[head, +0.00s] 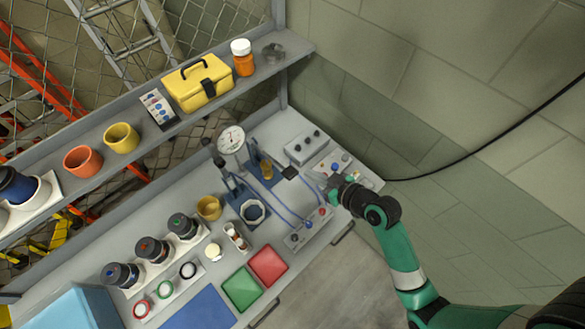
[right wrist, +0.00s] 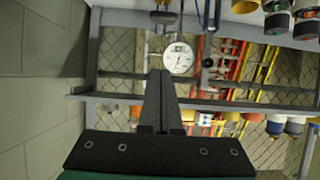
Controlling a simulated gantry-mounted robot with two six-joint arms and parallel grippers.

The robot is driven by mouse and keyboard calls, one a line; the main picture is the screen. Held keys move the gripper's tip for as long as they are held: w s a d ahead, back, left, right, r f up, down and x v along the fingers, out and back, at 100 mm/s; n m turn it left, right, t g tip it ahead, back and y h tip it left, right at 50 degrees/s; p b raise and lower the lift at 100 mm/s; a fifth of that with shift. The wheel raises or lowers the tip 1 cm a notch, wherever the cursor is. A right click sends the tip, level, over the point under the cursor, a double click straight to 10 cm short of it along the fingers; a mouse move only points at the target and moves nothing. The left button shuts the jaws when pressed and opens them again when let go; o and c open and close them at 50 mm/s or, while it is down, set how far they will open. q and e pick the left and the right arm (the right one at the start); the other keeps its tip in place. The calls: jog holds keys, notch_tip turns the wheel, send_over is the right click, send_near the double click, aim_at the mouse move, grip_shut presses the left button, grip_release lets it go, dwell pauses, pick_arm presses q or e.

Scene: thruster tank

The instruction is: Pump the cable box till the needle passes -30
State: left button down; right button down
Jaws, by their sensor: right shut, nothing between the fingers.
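A round white pressure gauge (head: 231,140) stands upright at the back of the bench; it also shows in the right wrist view (right wrist: 179,58). Its needle is too small to read. Blue tubing (head: 284,207) runs from near the gauge to a grey box (head: 308,231) with red and blue fittings, perhaps the cable box. A dark upright pump-like fixture (head: 228,178) stands just below the gauge. My right gripper (head: 328,184) is shut and empty, above the bench's right part, right of the gauge and tubing. Its closed fingers (right wrist: 161,78) show in the right wrist view. My left gripper is not in view.
Another grey box (head: 306,147) and a small panel with coloured knobs (head: 338,164) lie near the gripper. Red (head: 268,266) and green (head: 242,289) pads lie at the front. A shelf above the bench holds a yellow toolbox (head: 198,86) and cups.

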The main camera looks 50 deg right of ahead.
send_over(294, 175)
jog(key=f, duration=0.4)
jog(key=shift+w+f+b, duration=0.25)
jog(key=shift+w+b, duration=0.05)
jog(key=shift+b, duration=0.05)
jog(key=f, duration=0.4)
jog(key=shift+s, duration=0.3)
jog(key=shift+f, duration=0.1)
